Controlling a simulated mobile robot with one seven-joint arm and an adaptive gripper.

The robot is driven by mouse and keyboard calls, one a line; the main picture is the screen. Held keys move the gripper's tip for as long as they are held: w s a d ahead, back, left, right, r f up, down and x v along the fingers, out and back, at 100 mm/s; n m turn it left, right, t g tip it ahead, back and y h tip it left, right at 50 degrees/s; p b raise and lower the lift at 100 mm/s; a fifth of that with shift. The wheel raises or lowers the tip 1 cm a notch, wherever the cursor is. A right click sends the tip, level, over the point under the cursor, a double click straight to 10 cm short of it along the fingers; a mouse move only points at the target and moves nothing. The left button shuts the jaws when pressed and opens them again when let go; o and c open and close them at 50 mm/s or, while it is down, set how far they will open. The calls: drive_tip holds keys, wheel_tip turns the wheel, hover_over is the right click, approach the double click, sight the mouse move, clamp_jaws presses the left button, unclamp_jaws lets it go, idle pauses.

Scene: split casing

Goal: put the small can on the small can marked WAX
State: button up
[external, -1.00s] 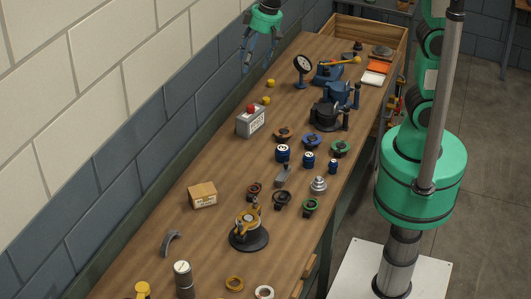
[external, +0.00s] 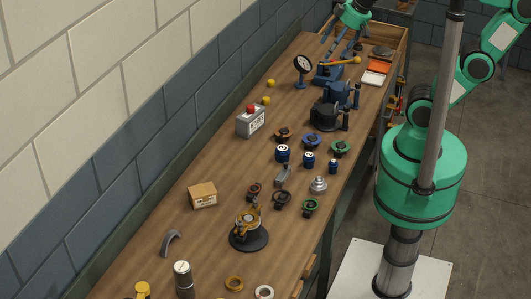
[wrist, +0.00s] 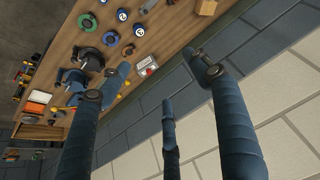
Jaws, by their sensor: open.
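Three small blue cans stand in a slanting row mid-bench in the external view: a left one (external: 282,153), a middle one (external: 308,160) and a smaller right one (external: 333,167). Pale marks show on them, but I cannot read WAX on any. Blue cans also show at the top of the wrist view, one (wrist: 122,14) beside another (wrist: 138,29). My gripper (external: 336,48) is above the far end of the bench, well away from the cans. In the wrist view my gripper (wrist: 160,72) has its fingers spread with nothing between them.
Coloured rings, including a green one (external: 340,147), surround the cans. A grey box with a red button (external: 251,121), a dial gauge (external: 302,66) and a dark vise-like device (external: 325,115) stand farther back. A cardboard box (external: 202,195) is nearer. The left bench edge runs along the wall.

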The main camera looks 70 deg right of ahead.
drive_tip(key=s+d+f, duration=0.2)
drive_tip(key=s, duration=0.3)
drive_tip(key=shift+d+f, duration=0.25)
drive_tip(key=shift+f, duration=0.05)
wheel_tip(320, 180, down, 14)
drive_tip(key=b, duration=1.3)
drive_tip(key=shift+r+b, duration=0.2)
drive_tip(key=shift+b, duration=0.15)
